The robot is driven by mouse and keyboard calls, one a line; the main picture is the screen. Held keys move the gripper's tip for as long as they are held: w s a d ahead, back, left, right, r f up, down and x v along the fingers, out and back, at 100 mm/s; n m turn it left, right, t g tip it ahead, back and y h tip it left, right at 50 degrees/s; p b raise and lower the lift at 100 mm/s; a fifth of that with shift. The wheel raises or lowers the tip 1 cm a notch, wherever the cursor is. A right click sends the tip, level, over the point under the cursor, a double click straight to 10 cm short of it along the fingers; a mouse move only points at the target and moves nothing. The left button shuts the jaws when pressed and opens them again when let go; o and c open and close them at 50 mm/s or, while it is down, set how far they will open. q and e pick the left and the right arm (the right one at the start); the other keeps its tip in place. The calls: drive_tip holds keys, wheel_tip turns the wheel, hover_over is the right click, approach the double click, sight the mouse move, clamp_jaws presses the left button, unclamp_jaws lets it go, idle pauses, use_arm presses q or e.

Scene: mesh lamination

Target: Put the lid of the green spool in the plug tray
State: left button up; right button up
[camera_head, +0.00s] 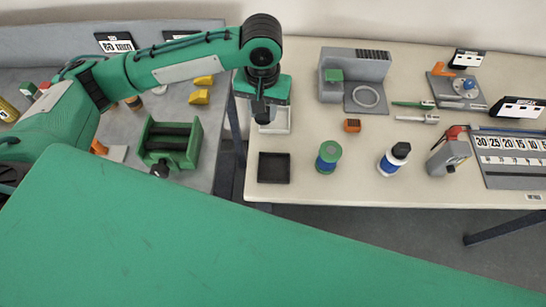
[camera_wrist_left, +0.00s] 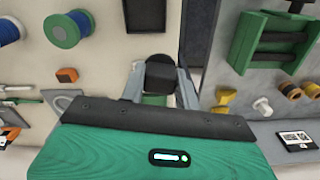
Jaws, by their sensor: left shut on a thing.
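My left gripper (camera_head: 264,117) points down over a small pale tray (camera_head: 283,127) at the table's left edge. It is shut on a black lid, which shows between the fingers in the left wrist view (camera_wrist_left: 160,74). The green spool (camera_head: 328,157) stands upright on the table with a blue winding and no black lid on top; it also shows in the left wrist view (camera_wrist_left: 64,30). An empty black square tray (camera_head: 274,168) lies in front of the pale tray. I cannot tell which tray is the plug tray. My right gripper is not in view.
A blue and white spool with a black lid (camera_head: 394,158) stands to the right. An orange block (camera_head: 352,125) and a grey fixture (camera_head: 356,78) are behind the green spool. A green roller device (camera_head: 170,143) sits on the left grey table, across a gap.

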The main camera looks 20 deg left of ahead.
use_arm(q)
drive_tip(key=s+d+r+n+p, duration=0.1)
drive_tip(key=s+d+r+p, duration=0.2)
drive_tip(key=d, duration=0.1)
drive_tip(key=n+p, duration=0.1)
drive_tip(key=p, duration=0.2)
hover_over(274, 168)
wheel_tip(274, 168, down, 16)
drive_tip(key=shift+s+r, duration=0.1)
drive_tip(key=shift+r, duration=0.05)
drive_tip(key=shift+f+p, duration=0.45)
drive_tip(key=shift+f, duration=1.85)
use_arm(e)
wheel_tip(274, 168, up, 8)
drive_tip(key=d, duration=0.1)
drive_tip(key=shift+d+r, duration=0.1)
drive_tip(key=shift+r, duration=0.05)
use_arm(q)
drive_tip(key=o, duration=1.2)
drive_tip(key=shift+f, duration=0.1)
drive_tip(key=shift+c, duration=0.2)
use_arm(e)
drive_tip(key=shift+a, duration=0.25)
